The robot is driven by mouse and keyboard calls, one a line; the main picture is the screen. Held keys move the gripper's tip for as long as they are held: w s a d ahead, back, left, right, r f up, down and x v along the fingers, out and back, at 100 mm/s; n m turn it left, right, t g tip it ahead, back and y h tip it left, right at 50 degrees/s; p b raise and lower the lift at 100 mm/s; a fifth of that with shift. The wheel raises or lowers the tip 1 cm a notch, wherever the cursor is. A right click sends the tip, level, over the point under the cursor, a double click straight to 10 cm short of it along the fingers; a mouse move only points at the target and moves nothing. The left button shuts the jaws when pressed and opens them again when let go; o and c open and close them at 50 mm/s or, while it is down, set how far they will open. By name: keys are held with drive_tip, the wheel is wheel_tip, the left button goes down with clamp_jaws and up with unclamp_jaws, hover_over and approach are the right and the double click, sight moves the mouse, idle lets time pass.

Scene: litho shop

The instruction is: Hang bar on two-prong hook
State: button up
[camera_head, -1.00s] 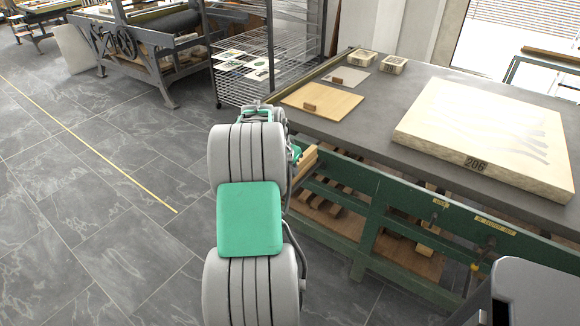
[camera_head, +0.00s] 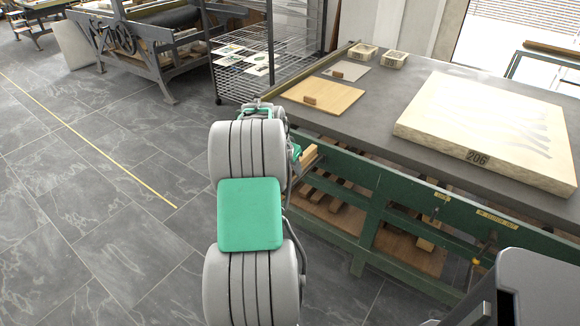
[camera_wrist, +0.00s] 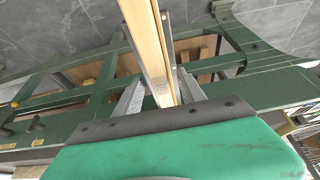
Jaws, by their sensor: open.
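A pale wooden bar (camera_wrist: 146,40) with a thin grey strip along one side runs up the middle of the wrist view. Its near end lies between the two grey fingers of my gripper (camera_wrist: 163,93), which is open. The bar's end also shows in the head view (camera_head: 309,157), beside the front edge of the table. In the head view my arm hides most of the gripper. I cannot make out the two-prong hook clearly in either view.
A green-framed table (camera_head: 400,190) with a grey top stands right of my arm. On it lie a large stone slab (camera_head: 485,125) marked 206, a wooden board (camera_head: 335,97) and small boxes (camera_head: 362,52). A wire rack (camera_head: 240,80) stands behind. The floor at left is clear.

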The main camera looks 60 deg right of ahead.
drive_tip(key=v, duration=0.7)
drive_tip(key=shift+a+r, duration=0.15)
drive_tip(key=shift+r, duration=0.25)
drive_tip(key=shift+w+a+r+p, duration=0.15)
drive_tip(key=shift+p, duration=0.2)
drive_tip(key=w+a+r+n+t+p, duration=0.1)
drive_tip(key=w+a+r+n+p, duration=0.2)
drive_tip(key=a, duration=0.6)
drive_tip(key=w+a+r+n+t+y+p, duration=0.1)
drive_tip(key=w+a+r+n, duration=0.3)
drive_tip(key=a, duration=0.4)
drive_tip(key=w+a+r+n+t+p, duration=0.1)
drive_tip(key=w+a+r+n+p, duration=0.1)
drive_tip(key=w+a+r, duration=0.5)
drive_tip(key=s+a+n+y+p, duration=0.1)
drive_tip(key=s+a+n+p, duration=0.2)
drive_tip(key=a, duration=1.1)
drive_tip(key=s+a+n+t+y+p, duration=0.1)
drive_tip(key=s+a+n, duration=0.5)
drive_tip(key=a, duration=0.9)
drive_tip(key=shift+n+y+p, duration=0.8)
drive_tip(key=shift+n+p, duration=0.2)
drive_tip(key=shift+p, duration=0.1)
